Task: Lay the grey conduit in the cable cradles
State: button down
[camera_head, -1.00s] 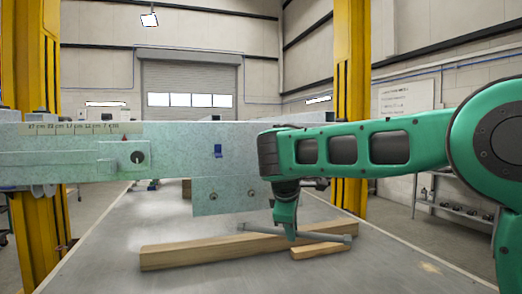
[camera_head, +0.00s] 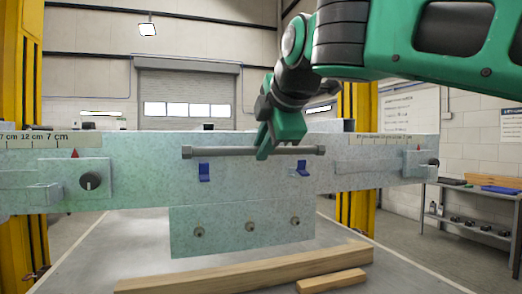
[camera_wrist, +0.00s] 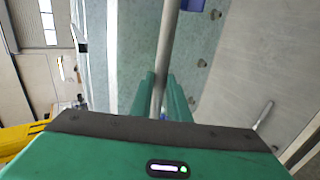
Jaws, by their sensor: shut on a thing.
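The grey conduit (camera_head: 225,151) is held nearly level across the front of the speckled trailer beam (camera_head: 130,190). My gripper (camera_head: 265,150) is shut on it near its middle. In the wrist view the conduit (camera_wrist: 167,50) runs between the green fingers. Two blue cable cradles, a left one (camera_head: 204,172) and a right one (camera_head: 301,169), are on the beam face. The conduit appears a little above both in the picture, with its ends beyond them. Its depth gap to the cradles cannot be told. One blue cradle (camera_wrist: 194,4) shows at the top of the wrist view.
A long wooden block (camera_head: 250,270) and a short one (camera_head: 333,281) lie on the table below the beam. A knob (camera_head: 90,180) sticks out at left, another (camera_head: 434,162) at right. Yellow posts (camera_head: 355,205) stand behind. A shelf (camera_head: 470,210) is at far right.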

jog(key=shift+w+a+f, duration=0.15)
jog(key=shift+w+a, duration=0.15)
jog(key=shift+w, duration=0.65)
jog(key=shift+w+a+f, duration=0.2)
jog(key=shift+w+a, duration=0.05)
jog(key=shift+w, duration=0.7)
jog(key=shift+w+a+f, duration=0.15)
jog(key=shift+w+a, duration=0.15)
jog(key=shift+w, duration=0.65)
jog(key=shift+f, duration=2.2)
jog(key=c, duration=1.7)
grip_release()
jog(key=shift+o, duration=0.4)
jog(key=shift+r, duration=0.1)
jog(key=shift+s+r, duration=0.15)
jog(key=v, duration=1)
jog(key=shift+s, duration=0.15)
